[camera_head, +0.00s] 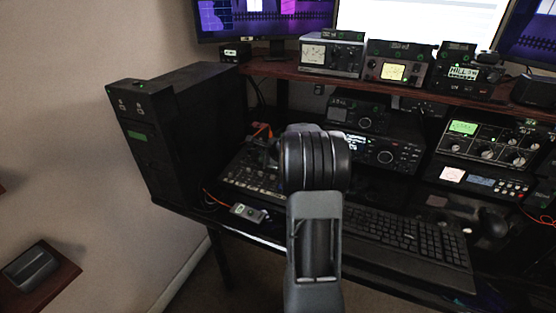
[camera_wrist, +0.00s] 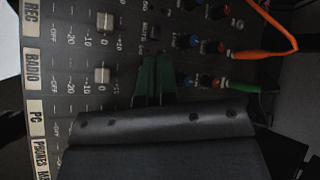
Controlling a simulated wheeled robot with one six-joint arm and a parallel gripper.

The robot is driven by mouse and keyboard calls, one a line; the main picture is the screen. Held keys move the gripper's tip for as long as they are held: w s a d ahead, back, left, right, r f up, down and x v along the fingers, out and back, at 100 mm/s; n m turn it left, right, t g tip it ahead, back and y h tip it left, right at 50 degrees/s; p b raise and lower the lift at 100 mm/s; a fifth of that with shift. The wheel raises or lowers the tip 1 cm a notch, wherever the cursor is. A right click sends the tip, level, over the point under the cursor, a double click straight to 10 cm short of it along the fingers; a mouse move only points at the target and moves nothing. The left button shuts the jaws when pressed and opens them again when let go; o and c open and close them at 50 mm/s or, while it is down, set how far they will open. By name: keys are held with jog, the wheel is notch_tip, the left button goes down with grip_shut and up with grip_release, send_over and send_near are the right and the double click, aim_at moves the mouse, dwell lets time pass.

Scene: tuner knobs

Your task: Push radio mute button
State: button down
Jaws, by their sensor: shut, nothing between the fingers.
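The mixer panel (camera_wrist: 75,110) fills the wrist view, with row labels REC, RADIO (camera_wrist: 33,70), PC and PHONES. The RADIO row has a white slider (camera_wrist: 102,75) and red and blue knobs (camera_wrist: 205,81). A small dark button (camera_wrist: 154,33) shows in the REC row under MUTE lettering. My gripper (camera_wrist: 156,62) has green fingertips close together, empty, over the RADIO row between slider and knobs. No radio mute button shows; the fingertips cover that spot. I cannot tell whether they touch the panel. In the head view the mixer (camera_head: 250,178) is partly behind my arm, which hides the gripper.
An orange cable (camera_wrist: 270,20) and a green cable (camera_wrist: 252,88) plug in right of the fingertips. In the head view, a keyboard (camera_head: 410,235) lies right of my arm, a black computer tower (camera_head: 180,140) stands left, and radios (camera_head: 375,150) stand behind.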

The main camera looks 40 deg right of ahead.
jog(key=shift+f+b, duration=0.35)
dwell(0.5)
jog(key=shift+r, duration=0.2)
jog(key=shift+r+p, duration=0.65)
jog(key=shift+p, duration=0.05)
jog(key=r+p, duration=0.1)
jog(key=r, duration=0.1)
jog(key=r+p, duration=0.3)
jog(key=r, duration=0.1)
jog(key=shift+s+a+p, duration=0.2)
jog(key=shift+a+p, duration=0.15)
jog(key=shift+p, duration=0.05)
dwell(0.3)
